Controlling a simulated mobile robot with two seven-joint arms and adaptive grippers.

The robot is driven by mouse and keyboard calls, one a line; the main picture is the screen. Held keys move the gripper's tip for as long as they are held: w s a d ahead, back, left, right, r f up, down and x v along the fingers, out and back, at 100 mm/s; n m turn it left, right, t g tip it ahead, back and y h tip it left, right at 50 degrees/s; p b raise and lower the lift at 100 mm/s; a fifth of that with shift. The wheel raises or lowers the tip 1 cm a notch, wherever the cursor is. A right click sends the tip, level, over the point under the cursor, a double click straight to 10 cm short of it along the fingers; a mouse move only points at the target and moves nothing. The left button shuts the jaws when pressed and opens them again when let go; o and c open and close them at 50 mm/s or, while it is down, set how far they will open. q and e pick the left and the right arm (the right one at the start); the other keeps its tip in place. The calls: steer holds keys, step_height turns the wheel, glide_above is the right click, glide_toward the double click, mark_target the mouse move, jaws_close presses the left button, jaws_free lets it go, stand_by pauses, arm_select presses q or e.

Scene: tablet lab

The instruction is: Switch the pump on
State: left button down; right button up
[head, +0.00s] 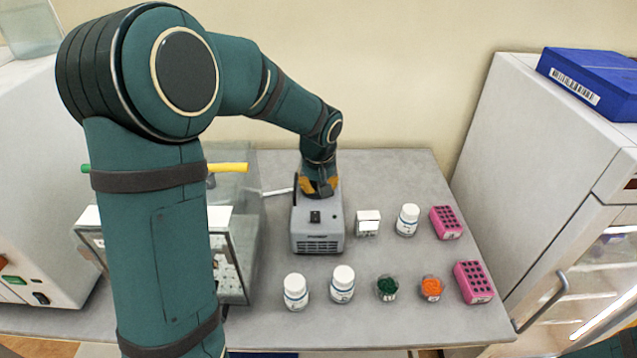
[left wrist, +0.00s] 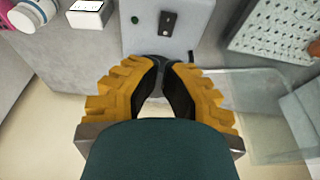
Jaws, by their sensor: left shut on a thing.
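The pump is a grey box (head: 318,237) with vents on its front, standing on the bench in the head view. A black rocker switch (head: 315,216) sits on its top. In the left wrist view the pump's top (left wrist: 150,42) shows at the upper middle, with the switch (left wrist: 168,23) and a small dark green dot (left wrist: 134,18). My left gripper (head: 318,190) is at the pump's back end, beyond the switch. In the left wrist view its yellow-and-black fingers (left wrist: 162,62) close together at the pump's edge; what lies between the tips is hidden. The switch is clear of the fingers.
White bottles (head: 342,283), a small white box (head: 368,222), jars of green (head: 387,288) and orange (head: 431,288) contents and pink racks (head: 472,282) stand right and in front. A glass-sided case (head: 240,235) is left of the pump. A white cabinet (head: 535,150) borders the right.

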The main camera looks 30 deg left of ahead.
mark_target(318, 213)
arm_select(q)
steer(key=x, duration=0.6)
steer(key=s+x, duration=0.1)
steer(key=x, duration=0.2)
steer(key=shift+d+f, duration=0.1)
steer(key=shift+d, duration=0.15)
steer(key=shift+f, duration=0.5)
steer(key=shift+b, duration=0.3)
steer(key=shift+s+d+f+b, duration=0.1)
steer(key=shift+s+f+b, duration=0.05)
steer(key=shift+f+b, duration=0.45)
steer(key=shift+r, duration=0.2)
steer(key=shift+w+a+r+p, duration=0.2)
steer(key=shift+w+a+p, duration=0.15)
steer(key=shift+w, duration=0.3)
